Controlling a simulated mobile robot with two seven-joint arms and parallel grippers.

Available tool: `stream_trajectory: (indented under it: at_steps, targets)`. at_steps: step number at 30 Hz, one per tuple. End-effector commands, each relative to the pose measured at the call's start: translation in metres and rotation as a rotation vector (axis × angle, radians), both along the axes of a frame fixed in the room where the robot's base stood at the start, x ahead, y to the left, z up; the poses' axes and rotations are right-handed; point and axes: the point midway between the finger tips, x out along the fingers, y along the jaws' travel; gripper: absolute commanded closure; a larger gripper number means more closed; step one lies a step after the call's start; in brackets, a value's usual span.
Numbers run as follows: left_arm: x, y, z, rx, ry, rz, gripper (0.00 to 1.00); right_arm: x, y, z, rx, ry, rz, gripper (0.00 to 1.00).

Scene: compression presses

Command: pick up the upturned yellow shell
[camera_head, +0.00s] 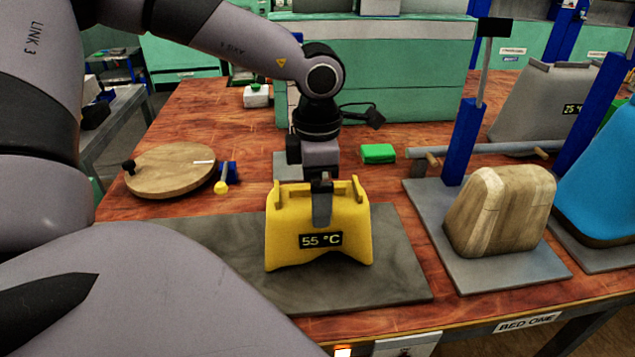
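The yellow shell (290,235), with a "55 °C" display on its near face, is at the grey mat (400,285) in the middle of the table. Its ridged edge faces up. My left gripper (321,205) points down at the shell's top middle. One dark finger lies in front of the shell's near wall, above the display. The other finger is hidden, so I cannot tell whether the gripper is closed on the wall. Whether the shell rests on the mat is also unclear. My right gripper is not in view.
A press with a wooden block (505,210) on a grey plate stands to the right, with a blue post (462,145). A round wooden board (165,172), a small blue-and-yellow tool (226,178) and a green block (378,153) lie further back. A blue shell (605,190) is at the right edge.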

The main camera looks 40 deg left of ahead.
Motion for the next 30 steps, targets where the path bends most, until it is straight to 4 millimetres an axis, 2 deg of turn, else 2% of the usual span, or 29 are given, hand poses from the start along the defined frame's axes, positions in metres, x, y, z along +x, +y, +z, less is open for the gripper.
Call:
stream_trajectory:
  at_steps: [5, 11, 12, 23, 26, 30]
  targets:
    - [0.000, 0.000, 0.000, 0.000, 0.000, 0.000, 0.00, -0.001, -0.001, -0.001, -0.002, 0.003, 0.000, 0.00]
    - [0.000, 0.000, 0.000, 0.000, 0.000, 0.000, 0.62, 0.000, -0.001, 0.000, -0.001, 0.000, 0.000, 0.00]
    - [0.000, 0.000, 0.000, -0.001, -0.001, 0.000, 0.68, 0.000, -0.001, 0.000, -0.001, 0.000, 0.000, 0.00]
    - [0.001, 0.000, 0.007, 0.001, -0.002, 0.000, 0.68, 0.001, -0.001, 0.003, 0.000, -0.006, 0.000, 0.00]
    - [0.001, 0.000, 0.017, 0.001, -0.006, 0.000, 0.68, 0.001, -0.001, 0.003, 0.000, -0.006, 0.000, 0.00]
    - [0.002, 0.000, 0.042, 0.001, -0.008, 0.001, 0.68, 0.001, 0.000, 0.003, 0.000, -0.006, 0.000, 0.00]
